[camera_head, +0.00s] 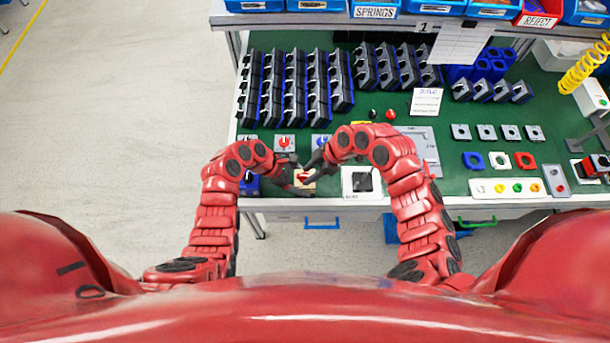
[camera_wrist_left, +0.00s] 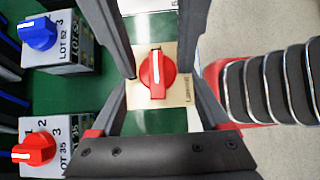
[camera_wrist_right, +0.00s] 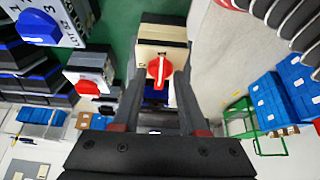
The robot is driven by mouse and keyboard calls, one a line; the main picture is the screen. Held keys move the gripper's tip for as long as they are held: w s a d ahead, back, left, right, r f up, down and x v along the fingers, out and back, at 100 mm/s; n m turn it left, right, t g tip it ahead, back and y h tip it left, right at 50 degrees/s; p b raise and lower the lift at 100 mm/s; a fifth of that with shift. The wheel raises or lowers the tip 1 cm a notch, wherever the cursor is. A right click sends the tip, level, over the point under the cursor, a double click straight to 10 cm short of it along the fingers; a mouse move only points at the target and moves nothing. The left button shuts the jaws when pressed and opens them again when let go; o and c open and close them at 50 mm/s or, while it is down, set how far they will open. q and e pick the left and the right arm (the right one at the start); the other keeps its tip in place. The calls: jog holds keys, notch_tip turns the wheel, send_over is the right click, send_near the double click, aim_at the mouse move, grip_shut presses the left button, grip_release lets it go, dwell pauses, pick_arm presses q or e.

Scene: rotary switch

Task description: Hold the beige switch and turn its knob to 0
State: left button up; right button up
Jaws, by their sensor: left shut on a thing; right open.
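The beige switch (camera_head: 306,186) with a red knob is near the table's front edge, partly hidden by my grippers in the head view. My left gripper (camera_head: 289,176) is shut on the beige switch; in the left wrist view its fingers flank the beige body (camera_wrist_left: 136,92), with the red knob (camera_wrist_left: 157,74) facing the camera. A white line on the knob points to the top of that picture. My right gripper (camera_head: 314,168) is open close to the switch. In the right wrist view its fingers are either side of the red knob (camera_wrist_right: 158,72); contact cannot be told.
A red-knob switch (camera_head: 285,144) and a blue-knob switch (camera_head: 321,141) stand just behind. A white square with a dark centre (camera_head: 361,182) lies to the right. Rows of dark switch parts (camera_head: 295,85) fill the back left. Button plates (camera_head: 505,188) lie at the right.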

grip_shut()
jog(key=shift+w+a+r+n+g, duration=0.15)
jog(key=shift+n+g, duration=0.45)
jog(key=shift+n, duration=0.6)
jog(key=n+g, duration=0.1)
jog(key=n, duration=0.2)
jog(key=n+g+h, duration=0.1)
jog(key=n, duration=0.2)
jog(key=shift+s+g+h, duration=0.2)
jog(key=shift+g+h, duration=0.1)
jog(key=shift+g, duration=0.1)
jog(key=shift+c, duration=2)
grip_release()
jog(key=shift+s+n, duration=0.15)
jog(key=shift+n, duration=0.45)
jog(key=o, duration=0.4)
jog(key=shift+d+f, duration=0.2)
jog(key=shift+f, duration=0.05)
jog(key=shift+o, duration=0.2)
jog(key=shift+d, duration=0.1)
